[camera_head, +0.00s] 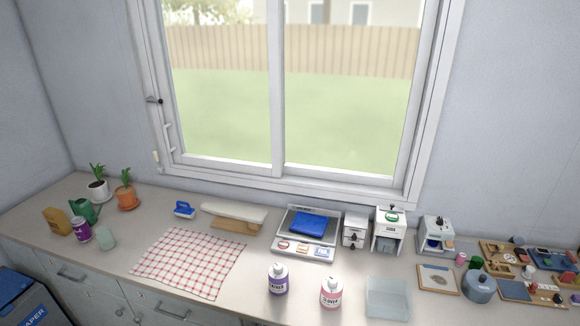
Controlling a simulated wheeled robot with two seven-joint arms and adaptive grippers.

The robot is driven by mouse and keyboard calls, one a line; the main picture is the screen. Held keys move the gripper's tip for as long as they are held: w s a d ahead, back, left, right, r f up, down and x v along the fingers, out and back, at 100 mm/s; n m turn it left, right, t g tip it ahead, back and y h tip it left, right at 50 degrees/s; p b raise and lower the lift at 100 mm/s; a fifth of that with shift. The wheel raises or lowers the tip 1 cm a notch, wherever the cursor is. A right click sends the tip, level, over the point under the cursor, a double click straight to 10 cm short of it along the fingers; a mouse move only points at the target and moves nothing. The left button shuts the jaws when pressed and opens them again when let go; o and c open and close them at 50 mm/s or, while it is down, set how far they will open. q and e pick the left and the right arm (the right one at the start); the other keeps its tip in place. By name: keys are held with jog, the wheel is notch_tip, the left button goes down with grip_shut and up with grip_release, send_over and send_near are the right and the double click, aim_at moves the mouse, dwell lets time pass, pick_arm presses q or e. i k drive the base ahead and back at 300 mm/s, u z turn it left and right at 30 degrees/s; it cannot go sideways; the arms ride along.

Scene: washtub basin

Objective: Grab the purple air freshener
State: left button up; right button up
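A small purple can (81,229) with a pale label stands upright on the left part of the counter, between a yellow-brown container and a pale green block-like item. A purple-labelled bottle (278,279) with a white cap stands near the counter's front edge at the centre. The lettering on both is too small to read surely, so I cannot tell from it which is the air freshener. Neither of my grippers is in view, and nothing touches either purple item.
The counter holds potted plants (125,190), a green watering can (85,211), a checked cloth (190,262), a scale (306,245), a pink bottle (331,292), a clear tray (388,298) and crowded trays at right. A window stands behind. Bare counter lies around the cloth.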

aim_at(278, 285)
jog(key=u, duration=1.55)
jog(key=k, duration=0.55)
jog(key=z, duration=1)
